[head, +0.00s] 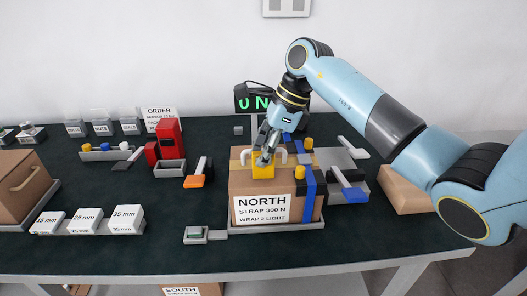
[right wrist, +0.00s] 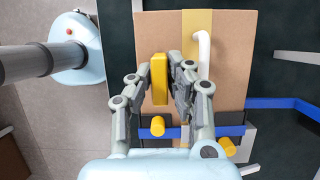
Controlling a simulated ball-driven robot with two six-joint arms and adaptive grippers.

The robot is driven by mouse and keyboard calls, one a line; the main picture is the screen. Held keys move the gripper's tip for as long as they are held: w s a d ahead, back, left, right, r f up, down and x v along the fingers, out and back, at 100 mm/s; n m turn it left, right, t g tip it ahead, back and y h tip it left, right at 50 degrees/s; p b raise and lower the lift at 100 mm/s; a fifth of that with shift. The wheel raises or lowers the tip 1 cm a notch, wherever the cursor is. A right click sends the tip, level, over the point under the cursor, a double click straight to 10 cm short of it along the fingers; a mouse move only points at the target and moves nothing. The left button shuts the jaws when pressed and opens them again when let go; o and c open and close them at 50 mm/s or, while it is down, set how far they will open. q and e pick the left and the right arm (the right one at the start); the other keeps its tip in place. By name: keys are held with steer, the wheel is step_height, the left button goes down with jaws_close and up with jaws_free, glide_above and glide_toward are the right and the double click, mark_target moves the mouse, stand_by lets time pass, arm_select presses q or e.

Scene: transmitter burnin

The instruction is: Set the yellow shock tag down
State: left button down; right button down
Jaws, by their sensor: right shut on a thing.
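The yellow shock tag (head: 262,171) is a small yellow block at the top of the cardboard box labelled NORTH (head: 236,187). My right gripper (head: 266,157) reaches down from above and is shut on it. In the right wrist view the tag (right wrist: 159,78) stands between the fingertips (right wrist: 160,88), over the brown box top (right wrist: 230,75) and left of a white handle (right wrist: 202,55). I cannot tell whether the tag touches the box top. My left gripper is not in view.
A blue strap (head: 309,185) crosses the box's right side, with yellow knobs (head: 300,172) beside it. A blue-ended tool (head: 353,194) lies right, and an orange-ended tool (head: 194,181) and red device (head: 169,139) left. Dark table (head: 140,195) shows bare left of the box.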

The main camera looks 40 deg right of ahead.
steer(key=c, duration=1.3)
jaws_free()
steer(key=shift+f, duration=0.1)
steer(key=shift+o, duration=0.2)
steer(key=shift+r, duration=0.2)
steer(key=b+v, duration=0.2)
steer(key=v, duration=1)
steer(key=shift+s+f, duration=0.1)
